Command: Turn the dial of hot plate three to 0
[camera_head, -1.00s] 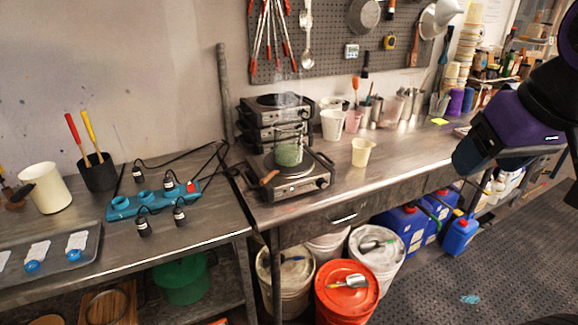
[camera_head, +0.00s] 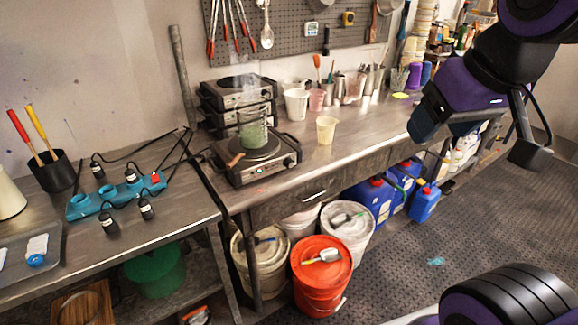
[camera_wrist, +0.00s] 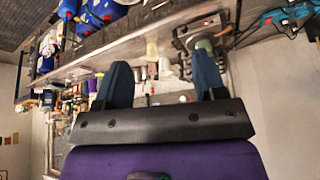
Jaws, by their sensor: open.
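A single hot plate (camera_head: 262,172) stands near the left end of the steel bench, carrying a steaming glass beaker (camera_head: 252,132) of green liquid. Its front panel has a small round dial (camera_head: 288,162) on the right and a lit lamp on the left. More hot plates (camera_head: 238,98) are stacked behind it. I cannot read any numbers or dial settings. In the wrist view, the single hot plate (camera_wrist: 187,34) shows inverted beyond my fingers. My gripper (camera_wrist: 163,85) is open and empty, well away from the hot plate. My arm is at upper right in the head view.
A wooden-handled tool lies at the plate's left edge. A cream cup (camera_head: 326,130) stands right of it. A teal power strip (camera_head: 115,195) with cables is on the left table. Buckets (camera_head: 322,270) and blue jugs (camera_head: 370,200) sit below the bench. The floor at right is open.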

